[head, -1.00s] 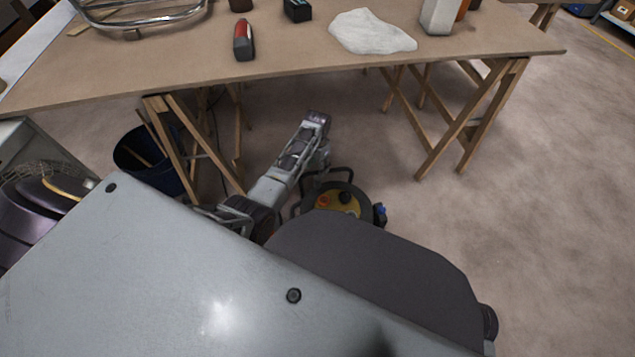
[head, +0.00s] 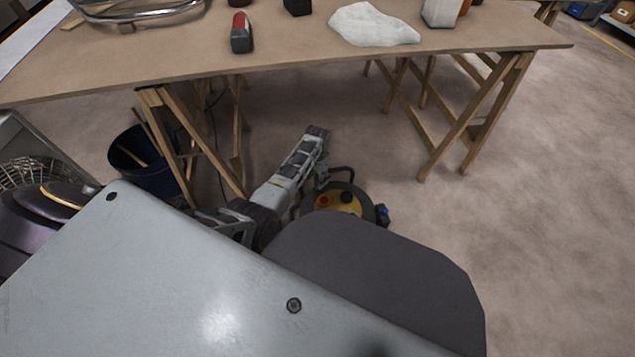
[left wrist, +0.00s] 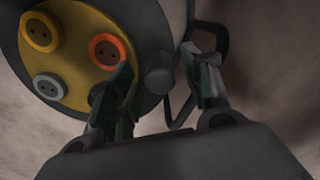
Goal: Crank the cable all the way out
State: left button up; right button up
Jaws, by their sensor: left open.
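The cable reel (head: 366,204) stands on the floor below the table, partly hidden by my own body. Its yellow face (left wrist: 74,62) carries grey and orange-red sockets. A dark round knob (left wrist: 160,80), which looks like the crank handle, shows beside that face in the left wrist view. My left gripper (left wrist: 157,66) is open, with one finger on each side of the knob; I cannot tell whether either touches it. In the head view my left gripper (head: 322,182) is small and mostly hidden at the reel. My right gripper is out of view. No paid-out cable can be made out clearly.
A wooden trestle table (head: 290,58) stands beyond the reel, its legs (head: 180,140) close to my left arm. A dark blue bucket (head: 150,172) stands at the left. A blue-tipped part (head: 382,212) sits at the reel's right edge. Open floor (head: 540,200) lies right.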

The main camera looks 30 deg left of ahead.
pick_arm(q)
jog(key=shift+f+b, duration=0.45)
jog(key=shift+f, duration=0.5)
grip_shut()
